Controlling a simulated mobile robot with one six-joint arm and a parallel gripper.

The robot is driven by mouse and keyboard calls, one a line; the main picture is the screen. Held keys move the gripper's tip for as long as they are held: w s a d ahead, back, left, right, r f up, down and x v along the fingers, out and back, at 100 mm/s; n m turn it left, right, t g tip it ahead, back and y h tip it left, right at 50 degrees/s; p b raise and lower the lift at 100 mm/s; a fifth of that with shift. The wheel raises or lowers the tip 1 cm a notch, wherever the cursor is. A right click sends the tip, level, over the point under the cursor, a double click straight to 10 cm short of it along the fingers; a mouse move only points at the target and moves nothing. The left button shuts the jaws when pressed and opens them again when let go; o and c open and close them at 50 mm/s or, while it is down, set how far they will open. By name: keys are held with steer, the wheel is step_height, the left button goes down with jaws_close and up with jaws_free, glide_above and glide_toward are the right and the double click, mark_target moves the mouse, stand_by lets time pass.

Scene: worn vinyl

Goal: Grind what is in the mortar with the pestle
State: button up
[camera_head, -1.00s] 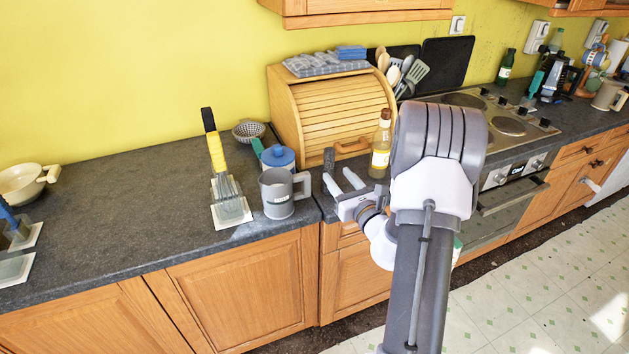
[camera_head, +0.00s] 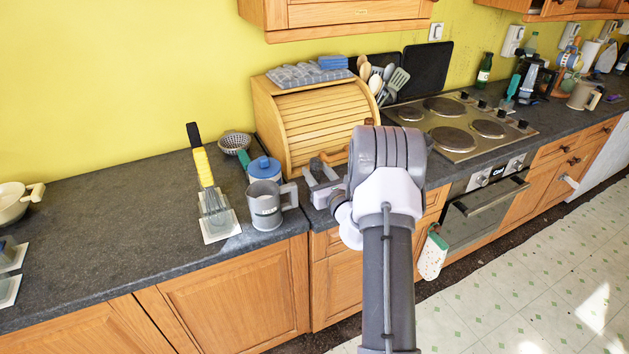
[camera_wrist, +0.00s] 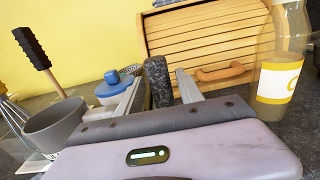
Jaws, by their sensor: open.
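A dark speckled stone pestle (camera_wrist: 158,82) stands upright between the spread fingers of my gripper (camera_wrist: 157,84) in the wrist view. Gaps show between it and both fingers, so the gripper is open around it and not clamped. Its lower end is hidden behind the gripper body. In the head view my gripper (camera_head: 316,174) is over the counter, in front of the roll-top bread box and right of the grey mug; the pestle is small and hard to make out there. I cannot make out a mortar in either view.
A grey mug (camera_head: 265,205) and a blue-lidded jar (camera_head: 264,168) stand left of the gripper. A bread box (camera_head: 310,120) stands behind. A yellow-labelled bottle (camera_wrist: 281,75) is close on the right. The hob (camera_head: 460,125) lies farther right. The left counter is mostly clear.

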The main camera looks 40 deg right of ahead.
jaws_close()
step_height(320, 180, up, 9)
steer(key=p, duration=0.7)
steer(key=shift+r, duration=0.2)
steer(key=shift+f, duration=0.15)
steer(key=c, duration=0.6)
jaws_free()
jaws_close()
steer(key=shift+f, duration=0.1)
